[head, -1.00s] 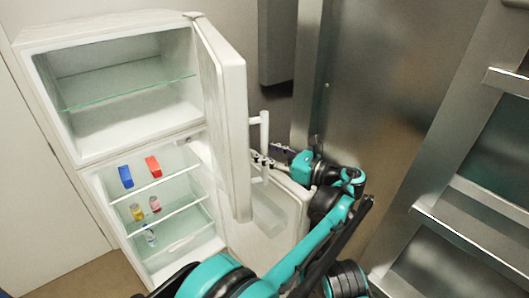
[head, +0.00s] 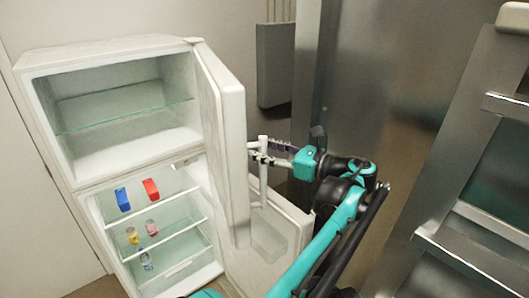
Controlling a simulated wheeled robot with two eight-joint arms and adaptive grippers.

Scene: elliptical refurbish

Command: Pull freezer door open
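The white fridge-freezer (head: 112,47) stands at the left. Its upper freezer door (head: 226,130) is swung wide open, showing an empty compartment with a glass shelf (head: 125,117). The lower fridge door (head: 290,228) is also open. The freezer door's white vertical handle (head: 263,185) is on its outer face, to the right. My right gripper is out of view.
The lower compartment holds a blue item (head: 123,199), a red item (head: 151,189) and small jars and bottles. A grey wall box (head: 275,65) hangs behind the doors. A large metal cabinet (head: 390,90) and a metal rack (head: 480,240) stand close at the right.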

